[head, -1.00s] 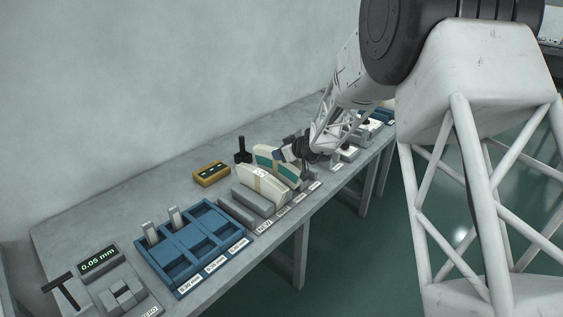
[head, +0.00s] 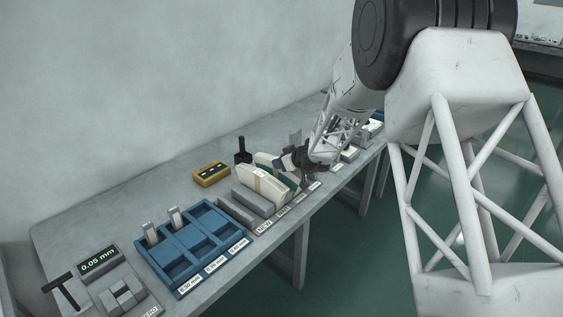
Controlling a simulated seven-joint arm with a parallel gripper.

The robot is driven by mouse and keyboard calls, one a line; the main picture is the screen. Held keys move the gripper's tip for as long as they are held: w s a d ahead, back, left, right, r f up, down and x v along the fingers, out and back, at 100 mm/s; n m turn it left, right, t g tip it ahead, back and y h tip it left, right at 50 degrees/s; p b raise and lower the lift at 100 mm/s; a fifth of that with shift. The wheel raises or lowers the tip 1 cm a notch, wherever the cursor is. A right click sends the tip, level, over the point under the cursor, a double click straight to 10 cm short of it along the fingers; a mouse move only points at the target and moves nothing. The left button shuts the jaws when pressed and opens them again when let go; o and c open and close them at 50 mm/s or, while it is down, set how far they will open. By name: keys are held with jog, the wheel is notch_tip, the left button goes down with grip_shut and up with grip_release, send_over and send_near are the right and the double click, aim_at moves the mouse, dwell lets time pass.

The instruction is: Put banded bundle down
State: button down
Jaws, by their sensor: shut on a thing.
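A cream bundle with a tan band (head: 258,182) stands on edge against a grey block in the front slot of the holder. Just behind it is a second, white and green bundle (head: 291,179), mostly hidden by the cream one. My gripper (head: 292,160) is at the right end of this rear bundle, low over the holder, and is shut on it. The fingertips are small and dark here, and the contact is hard to make out. Whether the rear bundle touches the holder floor is hidden.
A blue compartment tray (head: 199,240) stands to the left on the grey table (head: 110,200). A yellow device (head: 211,174) and a black upright handle (head: 242,152) stand behind the bundles. A 0.05 mm display (head: 99,262) is at far left. The back left table is clear.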

jog(key=shift+f, duration=0.1)
jog(key=c, duration=0.7)
grip_release()
jog(key=shift+v, duration=6.05)
jog(key=shift+a, duration=0.1)
